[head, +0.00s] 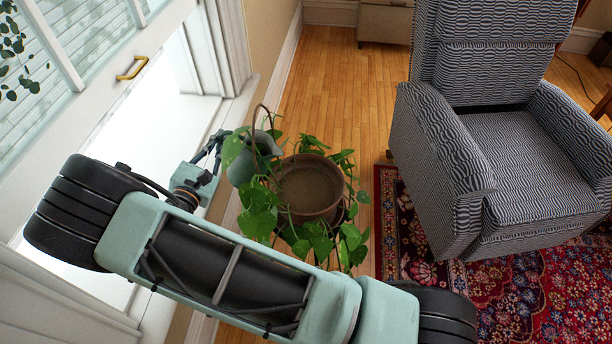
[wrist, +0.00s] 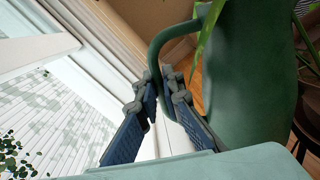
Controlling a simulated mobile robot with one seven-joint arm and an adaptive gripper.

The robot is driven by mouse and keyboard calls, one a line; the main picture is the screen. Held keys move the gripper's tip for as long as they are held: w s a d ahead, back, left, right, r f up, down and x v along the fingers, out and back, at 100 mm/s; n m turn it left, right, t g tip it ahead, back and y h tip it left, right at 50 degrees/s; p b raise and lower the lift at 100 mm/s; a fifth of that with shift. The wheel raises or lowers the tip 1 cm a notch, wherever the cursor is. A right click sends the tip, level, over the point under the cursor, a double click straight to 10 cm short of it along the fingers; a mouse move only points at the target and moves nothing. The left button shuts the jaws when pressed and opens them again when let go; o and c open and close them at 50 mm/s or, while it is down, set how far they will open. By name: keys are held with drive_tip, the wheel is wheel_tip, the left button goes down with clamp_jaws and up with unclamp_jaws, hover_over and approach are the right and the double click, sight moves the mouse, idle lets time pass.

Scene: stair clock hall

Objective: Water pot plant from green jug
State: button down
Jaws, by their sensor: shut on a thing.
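The green jug (head: 254,158) is held beside the left rim of the brown plant pot (head: 310,188), partly behind leaves. My gripper (head: 222,138) is at the jug's left side. In the wrist view, my gripper (wrist: 162,85) is shut on the jug's curved handle, and the jug (wrist: 250,75) fills the right side. The pot plant's leaves (head: 259,208) trail around the pot, and brown soil shows inside. I cannot tell the jug's exact tilt, and no flowing water shows.
A white window sill (head: 180,130) and an open window frame lie at the left. A patterned armchair (head: 500,150) stands on a red rug (head: 505,280) at the right. Bare wooden floor (head: 335,90) lies behind the plant. A thin brown hoop (head: 257,112) rises near the jug.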

sight(236, 134)
drive_tip(key=r+m, duration=0.1)
drive_tip(key=d+r+p, duration=0.1)
drive_tip(key=d+r+m+p, duration=0.1)
drive_tip(key=shift+s+d+r+m, duration=0.2)
drive_tip(key=shift+s+r+m, duration=0.1)
drive_tip(key=shift+s+r, duration=0.1)
drive_tip(key=shift+s+d+r+m, duration=0.25)
drive_tip(key=shift+d+r+m, duration=0.2)
drive_tip(key=shift+d+m, duration=0.35)
drive_tip(key=shift+f+m+b, duration=0.2)
drive_tip(key=shift+m+b, duration=0.1)
drive_tip(key=shift+b, duration=0.05)
drive_tip(key=shift+s+d+f+m+b, duration=0.15)
drive_tip(key=shift+d+f+m+b, duration=0.1)
drive_tip(key=shift+d+m+b, duration=0.35)
drive_tip(key=shift+r+m, duration=0.15)
drive_tip(key=shift+m, duration=0.15)
drive_tip(key=shift+s+d+r+m, duration=0.2)
drive_tip(key=shift+s+d+m, duration=0.05)
drive_tip(key=shift+d+m, duration=0.35)
drive_tip(key=shift+s+d+r+m+p, duration=0.3)
drive_tip(key=shift+d+r+m+p, duration=0.1)
drive_tip(key=shift+d+r+m, duration=0.55)
idle(1.3)
